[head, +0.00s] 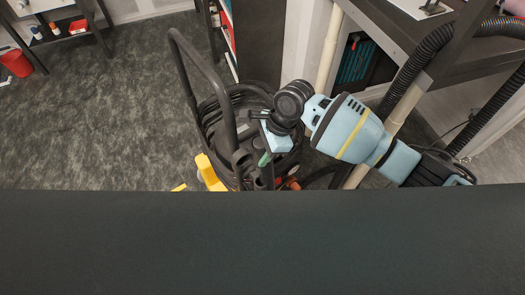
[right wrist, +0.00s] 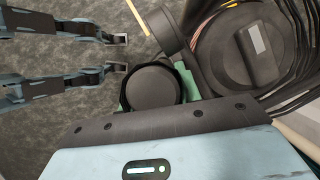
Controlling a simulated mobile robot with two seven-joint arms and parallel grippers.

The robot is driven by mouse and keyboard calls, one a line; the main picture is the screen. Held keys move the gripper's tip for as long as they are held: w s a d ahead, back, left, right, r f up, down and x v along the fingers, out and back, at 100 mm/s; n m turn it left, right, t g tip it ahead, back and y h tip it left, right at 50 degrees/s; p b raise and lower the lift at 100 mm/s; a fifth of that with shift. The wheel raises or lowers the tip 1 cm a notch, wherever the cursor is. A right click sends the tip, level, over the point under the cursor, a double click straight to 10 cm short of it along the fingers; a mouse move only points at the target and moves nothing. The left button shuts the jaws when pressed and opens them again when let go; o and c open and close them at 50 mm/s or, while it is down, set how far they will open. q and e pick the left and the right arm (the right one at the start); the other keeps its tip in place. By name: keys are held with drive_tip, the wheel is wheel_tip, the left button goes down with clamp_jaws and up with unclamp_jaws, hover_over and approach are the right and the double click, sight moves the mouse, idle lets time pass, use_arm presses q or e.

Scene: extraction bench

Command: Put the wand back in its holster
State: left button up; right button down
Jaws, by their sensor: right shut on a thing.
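My right gripper (head: 266,157) is low over the black extraction machine (head: 188,72), with its green fingers pointing down. In the right wrist view, the green fingers (right wrist: 186,72) are closed around a round black end that looks like the top of the wand (right wrist: 152,86). In the head view, what seems to be the wand shows only as a dark, upright piece under the fingers. I cannot make out the holster or tell whether the wand is in it. My left gripper cannot be made out in either view.
A coiled black cable (head: 217,117) lies around the machine, with yellow parts (head: 208,172) at its front left. A desk (head: 470,62) with black corrugated hoses (head: 424,56) stands at the right. Open carpet lies left. A dark surface blocks the bottom of the head view.

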wheel_tip(320, 180, down, 4)
drive_tip(key=shift+s+f+b, duration=0.1)
drive_tip(key=shift+s+b, duration=0.05)
drive_tip(key=shift+b, duration=0.15)
drive_tip(key=shift+f, duration=0.6)
use_arm(q)
drive_tip(key=shift+s+f, duration=0.7)
drive_tip(key=shift+f, duration=0.05)
drive_tip(key=shift+w+d+r, duration=0.1)
drive_tip(key=shift+w+r, duration=0.25)
drive_tip(key=shift+r, duration=0.1)
drive_tip(key=shift+w+r+p, duration=0.35)
drive_tip(key=shift+w+r, duration=0.05)
drive_tip(key=shift+r, duration=0.05)
drive_tip(key=shift+s+f, duration=0.1)
drive_tip(key=shift+f, duration=0.05)
idle(0.3)
drive_tip(key=shift+w+r, duration=0.2)
drive_tip(key=shift+r, duration=0.05)
drive_tip(key=shift+w+r, duration=0.2)
drive_tip(key=shift+r, duration=0.05)
idle(0.4)
